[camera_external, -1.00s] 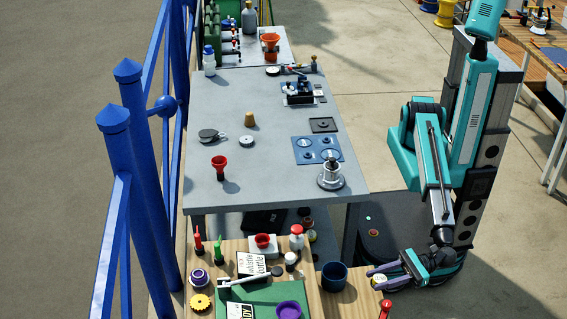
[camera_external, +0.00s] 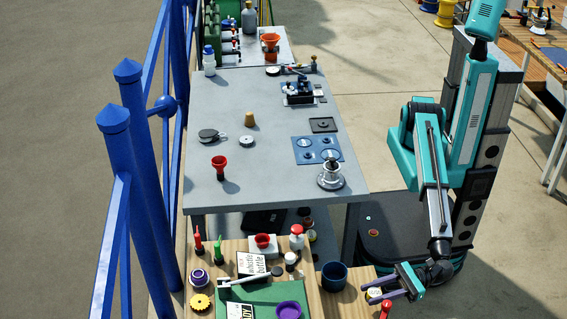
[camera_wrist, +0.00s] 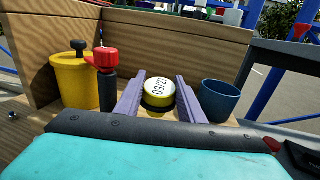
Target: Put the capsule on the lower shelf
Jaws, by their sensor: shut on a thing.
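The capsule (camera_wrist: 158,92) is a short round piece with a white top marked 09/21, a yellow side and a dark lower band. It stands upright between the two purple fingers of my gripper (camera_wrist: 158,84), which is shut on it. In the external view my gripper (camera_external: 371,293) is at the right end of the wooden bench, with the capsule's pale top (camera_external: 375,292) between the fingers. Under the grey table, a lower shelf (camera_external: 225,226) shows partly, with a black item and several small jars on it. The tabletop hides most of it.
A dark blue cup (camera_external: 334,276) stands left of my gripper. A red-topped piece (camera_external: 385,309) and a yellow pot (camera_wrist: 77,82) are close by. Wooden side walls (camera_wrist: 185,45) rise behind the capsule. The grey tabletop (camera_external: 270,105) has clear room between its items.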

